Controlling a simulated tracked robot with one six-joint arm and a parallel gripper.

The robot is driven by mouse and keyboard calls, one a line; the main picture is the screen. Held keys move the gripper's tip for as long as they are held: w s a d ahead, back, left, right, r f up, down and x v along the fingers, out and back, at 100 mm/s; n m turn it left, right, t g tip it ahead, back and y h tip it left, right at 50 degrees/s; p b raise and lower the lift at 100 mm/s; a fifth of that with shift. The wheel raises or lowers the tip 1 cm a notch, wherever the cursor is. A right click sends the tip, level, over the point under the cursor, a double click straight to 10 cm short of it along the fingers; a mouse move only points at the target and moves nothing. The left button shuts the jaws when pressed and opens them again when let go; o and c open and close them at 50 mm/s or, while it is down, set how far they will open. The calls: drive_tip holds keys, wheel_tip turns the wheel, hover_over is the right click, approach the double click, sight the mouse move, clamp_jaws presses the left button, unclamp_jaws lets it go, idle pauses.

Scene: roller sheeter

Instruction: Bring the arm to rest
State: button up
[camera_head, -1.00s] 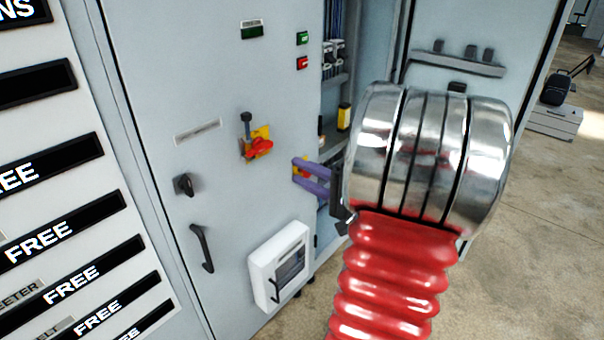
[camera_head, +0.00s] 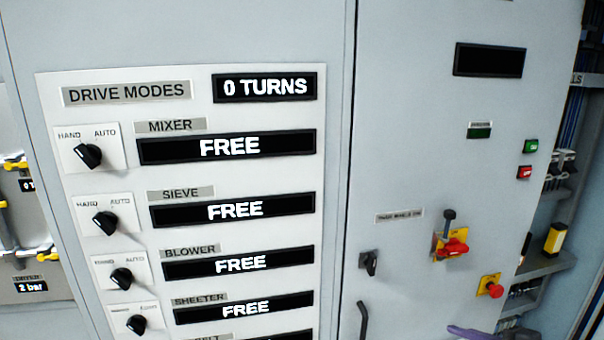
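Only a small purple part of my gripper (camera_head: 472,332) shows, at the bottom edge of the view towards the right, in front of the grey cabinet (camera_head: 400,130). The rest of my gripper and arm is out of view below. Whether the fingers are open or shut cannot be seen, nor whether they hold anything.
A drive modes panel (camera_head: 200,180) with black selector knobs and several displays reading FREE fills the left. The cabinet carries a red handle on a yellow plate (camera_head: 452,246), a red button (camera_head: 490,288) and a black door handle (camera_head: 361,322). An open wiring bay lies at right.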

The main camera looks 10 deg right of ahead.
drive_tip(key=s+a+f+n+g+h, duration=0.1)
drive_tip(key=s+a+n+g, duration=0.35)
drive_tip(key=a, duration=0.25)
drive_tip(key=s+a+n+g+h, duration=0.1)
drive_tip(key=s+a+n+g, duration=0.2)
drive_tip(key=a+n+g, duration=0.35)
drive_tip(key=a+r+n+t+h, duration=0.1)
drive_tip(key=a+r+n+t, duration=0.1)
drive_tip(key=a, duration=0.4)
drive_tip(key=a+r+n+t+h, duration=0.1)
drive_tip(key=a+r+n+t, duration=0.1)
drive_tip(key=a+r+n, duration=0.2)
wheel_tip(320, 180, up, 2)
drive_tip(key=a, duration=0.2)
drive_tip(key=shift+a+r+n, duration=0.2)
drive_tip(key=shift+a+n, duration=0.1)
drive_tip(key=shift+a, duration=0.1)
drive_tip(key=shift+w+d, duration=0.1)
